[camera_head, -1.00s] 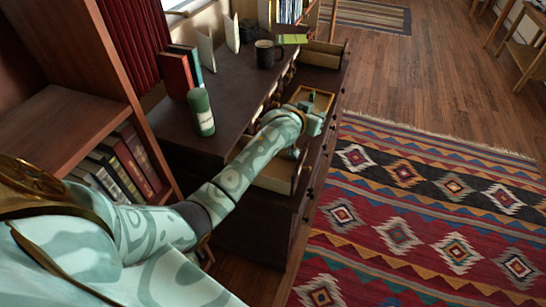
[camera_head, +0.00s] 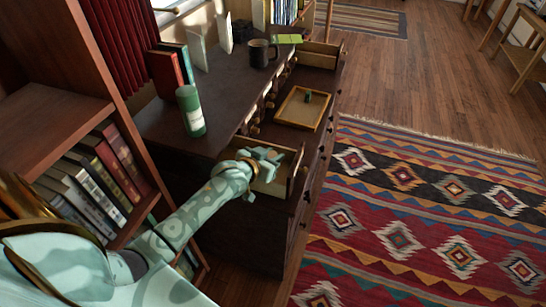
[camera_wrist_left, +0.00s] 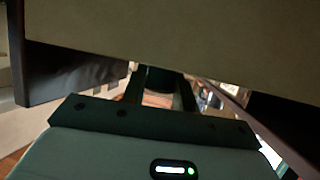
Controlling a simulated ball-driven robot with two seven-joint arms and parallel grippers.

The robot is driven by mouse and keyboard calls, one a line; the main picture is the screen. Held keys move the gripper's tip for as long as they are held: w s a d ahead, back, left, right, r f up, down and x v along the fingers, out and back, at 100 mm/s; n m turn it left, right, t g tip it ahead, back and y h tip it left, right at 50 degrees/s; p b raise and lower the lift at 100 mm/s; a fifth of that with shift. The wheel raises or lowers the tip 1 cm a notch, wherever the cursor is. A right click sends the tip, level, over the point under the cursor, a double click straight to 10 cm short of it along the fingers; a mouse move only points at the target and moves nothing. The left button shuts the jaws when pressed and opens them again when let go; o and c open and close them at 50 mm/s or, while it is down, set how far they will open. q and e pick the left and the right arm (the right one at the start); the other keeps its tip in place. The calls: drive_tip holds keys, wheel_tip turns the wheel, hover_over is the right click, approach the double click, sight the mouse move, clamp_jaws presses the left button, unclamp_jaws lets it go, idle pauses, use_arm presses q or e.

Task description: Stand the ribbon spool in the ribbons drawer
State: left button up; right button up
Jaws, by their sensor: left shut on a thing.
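My left gripper (camera_head: 266,160) is over the near open drawer (camera_head: 297,172) at the front of the dark cabinet. In the left wrist view it is shut on a dark, rounded thing (camera_wrist_left: 160,78), which I take to be the ribbon spool. Its colour and tilt cannot be told, and it is hidden by the gripper in the head view. Whether it touches the drawer floor cannot be told. No label shows on the drawer. My right gripper is not in view.
A wooden-rimmed tray (camera_head: 302,124) with a small green thing (camera_head: 308,97) sits beyond the drawer. Another open drawer (camera_head: 320,55) is farther back.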

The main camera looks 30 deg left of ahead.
use_arm(q)
drive_tip(key=shift+r, duration=0.15)
drive_tip(key=shift+f, duration=0.6)
drive_tip(key=o, duration=0.9)
drive_tip(key=shift+r, duration=0.1)
drive_tip(key=shift+r, duration=0.3)
drive_tip(key=p+v, duration=0.4)
drive_tip(key=v, duration=0.8)
drive_tip(key=shift+s+r+p, duration=0.1)
drive_tip(key=shift+r+p, duration=0.1)
drive_tip(key=shift+p, duration=0.1)
